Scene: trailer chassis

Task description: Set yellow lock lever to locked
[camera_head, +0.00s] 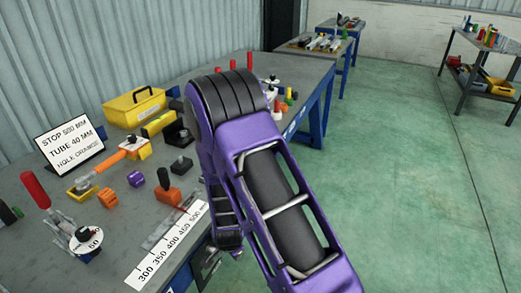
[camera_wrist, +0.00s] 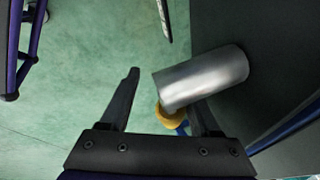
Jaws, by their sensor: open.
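A yellow rounded part (camera_wrist: 168,114) shows in the wrist view, just left of my right finger and below a silver metal cylinder (camera_wrist: 205,78). It may be the yellow lock lever; its full shape and setting are hidden by the cylinder and finger. A small blue piece shows under it. My gripper (camera_wrist: 161,86) is open, with the yellow part between its fingers, nearer the right one. The cylinder overlaps the right fingertip in the picture; contact cannot be told. In the head view my purple arm hides the gripper and the lever.
A grey workbench (camera_head: 120,200) holds a yellow toolbox (camera_head: 135,105), a sign (camera_head: 68,141), a red-handled clamp (camera_head: 36,190), a ruler strip (camera_head: 165,245) and several small blocks. The green floor to the right (camera_head: 415,180) is clear. Other benches stand farther back.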

